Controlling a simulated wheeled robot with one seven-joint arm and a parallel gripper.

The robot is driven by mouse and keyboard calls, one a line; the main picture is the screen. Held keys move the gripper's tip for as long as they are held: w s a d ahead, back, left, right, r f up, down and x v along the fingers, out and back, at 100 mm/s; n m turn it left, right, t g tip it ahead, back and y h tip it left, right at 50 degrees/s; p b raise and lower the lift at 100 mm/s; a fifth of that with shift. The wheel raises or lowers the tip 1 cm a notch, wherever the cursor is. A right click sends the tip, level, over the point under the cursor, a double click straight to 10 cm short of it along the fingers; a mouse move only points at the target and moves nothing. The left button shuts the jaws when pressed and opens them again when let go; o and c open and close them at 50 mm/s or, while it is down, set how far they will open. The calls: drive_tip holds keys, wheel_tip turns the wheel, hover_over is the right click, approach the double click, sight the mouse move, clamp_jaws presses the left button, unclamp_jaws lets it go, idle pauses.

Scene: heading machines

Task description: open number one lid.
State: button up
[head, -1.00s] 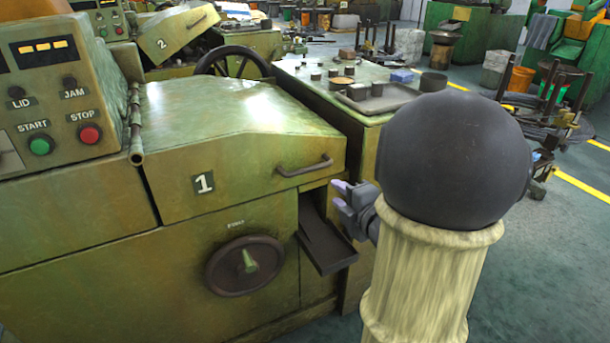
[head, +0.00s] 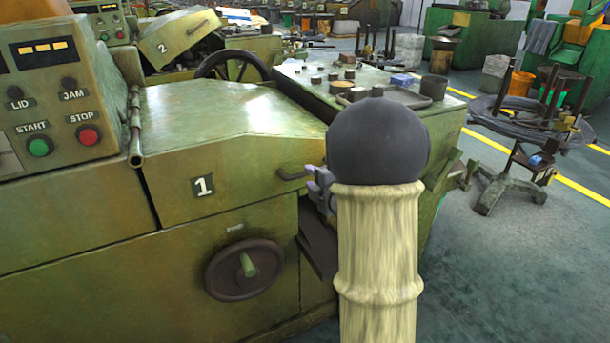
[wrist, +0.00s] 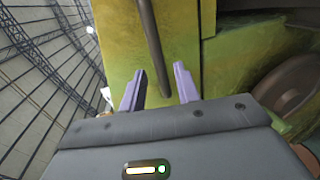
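The lid numbered 1 (head: 215,125) is a worn green metal cover, lying closed on its machine. Its dark bar handle (head: 292,175) is on the front slope near the right edge. My gripper (head: 312,178) is at the handle's right end, partly hidden by my own arm. In the wrist view my gripper (wrist: 159,69) is open, with two pale purple fingers apart. The handle (wrist: 152,45) runs down between the fingertips in the picture, with gaps on both sides. I cannot tell how deep it sits between them.
A control panel (head: 58,85) with LID, JAM, START and STOP stands at the left. A handwheel (head: 222,283) and a dark chute (head: 316,245) are below the lid. A bench (head: 385,75) with small parts stands behind. Open floor (head: 510,280) lies to the right.

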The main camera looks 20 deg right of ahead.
sight(307, 174)
drive_tip(key=x, duration=0.4)
drive_tip(key=shift+w, duration=0.15)
clamp_jaws()
